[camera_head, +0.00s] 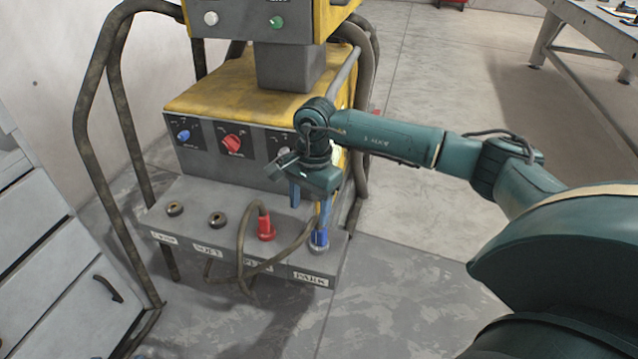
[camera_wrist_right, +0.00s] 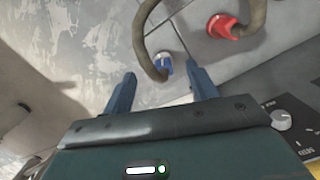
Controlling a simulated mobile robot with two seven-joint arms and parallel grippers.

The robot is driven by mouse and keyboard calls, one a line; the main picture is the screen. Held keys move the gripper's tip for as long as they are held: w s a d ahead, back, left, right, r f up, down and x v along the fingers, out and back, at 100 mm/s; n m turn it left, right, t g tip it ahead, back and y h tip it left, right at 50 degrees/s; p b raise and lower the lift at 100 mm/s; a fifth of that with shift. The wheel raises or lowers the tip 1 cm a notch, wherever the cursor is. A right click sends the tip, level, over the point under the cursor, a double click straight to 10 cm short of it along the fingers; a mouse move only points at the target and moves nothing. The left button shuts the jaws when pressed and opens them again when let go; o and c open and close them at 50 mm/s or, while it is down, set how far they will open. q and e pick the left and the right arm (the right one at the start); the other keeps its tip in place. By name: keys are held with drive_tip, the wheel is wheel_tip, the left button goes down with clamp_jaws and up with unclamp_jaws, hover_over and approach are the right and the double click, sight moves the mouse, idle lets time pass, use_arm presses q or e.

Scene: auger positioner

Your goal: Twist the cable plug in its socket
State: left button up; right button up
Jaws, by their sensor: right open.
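A blue cable plug (camera_head: 319,240) sits upright in the right-end position of the grey socket shelf, by the "PARK" label; its cable bends up and away. A red cable plug (camera_head: 266,228) sits to its left. My right gripper (camera_head: 308,217) is open and points down just above the blue plug, one finger overlapping its cable in the head view. In the right wrist view, the blue plug (camera_wrist_right: 163,66) appears between my open fingertips (camera_wrist_right: 161,70), with no visible grip. The red plug (camera_wrist_right: 224,27) is above right there. My left gripper is out of view.
Two empty round sockets (camera_head: 217,219) are on the shelf's left. Dark cables (camera_head: 246,262) loop over its front edge. The yellow machine's knob panel (camera_head: 231,143) rises behind. A tubular frame (camera_head: 88,150) and grey drawers (camera_head: 60,280) stand left.

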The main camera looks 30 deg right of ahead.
sight(319, 227)
drive_tip(key=d, duration=0.2)
drive_tip(key=w+d+r+h, duration=0.1)
drive_tip(key=shift+r, duration=0.1)
drive_tip(key=shift+d+f, duration=0.1)
drive_tip(key=shift+f, duration=0.2)
wheel_tip(319, 227, down, 11)
drive_tip(key=b, duration=0.3)
drive_tip(key=shift+f, duration=0.15)
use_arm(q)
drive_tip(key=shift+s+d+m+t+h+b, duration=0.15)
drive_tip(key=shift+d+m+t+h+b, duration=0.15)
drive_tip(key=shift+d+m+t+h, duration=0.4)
use_arm(e)
drive_tip(key=shift+f, duration=0.5)
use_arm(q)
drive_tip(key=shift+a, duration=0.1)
use_arm(e)
drive_tip(key=shift+c, duration=0.2)
drive_tip(key=c, duration=1.1)
drive_tip(key=shift+n+b, duration=0.6)
drive_tip(key=shift+n, duration=0.6)
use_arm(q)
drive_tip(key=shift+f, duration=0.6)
use_arm(e)
drive_tip(key=shift+n, duration=0.9)
